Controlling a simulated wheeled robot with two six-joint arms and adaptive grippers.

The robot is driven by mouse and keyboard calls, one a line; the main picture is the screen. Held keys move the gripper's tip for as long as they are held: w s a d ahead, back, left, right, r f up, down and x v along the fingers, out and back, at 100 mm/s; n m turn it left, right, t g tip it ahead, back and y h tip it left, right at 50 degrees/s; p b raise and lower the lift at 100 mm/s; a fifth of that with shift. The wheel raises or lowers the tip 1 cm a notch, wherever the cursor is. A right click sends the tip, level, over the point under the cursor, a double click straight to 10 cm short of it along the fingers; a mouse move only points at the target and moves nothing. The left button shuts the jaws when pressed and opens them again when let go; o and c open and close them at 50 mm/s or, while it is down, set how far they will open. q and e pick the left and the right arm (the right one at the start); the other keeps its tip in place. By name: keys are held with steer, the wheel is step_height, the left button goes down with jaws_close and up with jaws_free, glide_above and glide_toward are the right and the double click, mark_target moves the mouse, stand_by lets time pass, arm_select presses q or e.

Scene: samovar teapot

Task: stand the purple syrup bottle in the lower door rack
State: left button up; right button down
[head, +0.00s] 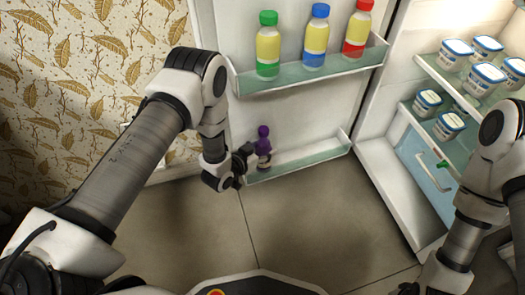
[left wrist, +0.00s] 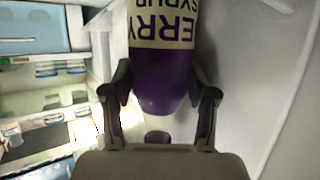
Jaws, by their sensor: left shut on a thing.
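The purple syrup bottle (head: 263,146) is upright, with its purple cap on top, at the left end of the lower door rack (head: 310,155). My left gripper (head: 245,158) is shut on the bottle from its left side. In the left wrist view, the purple bottle (left wrist: 163,82) fills the space between the two fingers, and its cream label reads upside down. The bottle's base is partly hidden by the rack's front, and I cannot tell whether it touches the rack floor. My right gripper (head: 408,288) is barely visible at the bottom edge; its fingers cannot be made out.
The upper door rack (head: 310,76) holds a green-capped bottle (head: 268,45), a blue-capped bottle (head: 316,37) and a red-capped bottle (head: 358,28). The lower rack is bare right of the purple bottle. Several yogurt cups stand on fridge shelves (head: 440,72) at right. The floor in front is clear.

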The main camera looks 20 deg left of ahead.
arm_select(q)
steer(key=o, duration=1.3)
steer(key=shift+f, duration=0.1)
steer(key=shift+c, duration=0.2)
steer(key=shift+s+a+r+p, duration=0.1)
steer(key=shift+s+r+p, duration=0.2)
steer(key=shift+r+p, duration=0.1)
steer(key=p+v, duration=0.6)
steer(key=v, duration=0.5)
steer(key=s+a+f+n+g+y, duration=0.1)
steer(key=s+g, duration=0.5)
steer(key=s, duration=0.6)
steer(key=s+a+f+n+g+y, duration=0.2)
steer(key=s+g, duration=0.4)
steer(key=s, duration=0.7)
steer(key=shift+a+n+g+y+b, duration=0.25)
steer(key=shift+n+g+y+b, duration=0.15)
steer(key=shift+n+y, duration=0.35)
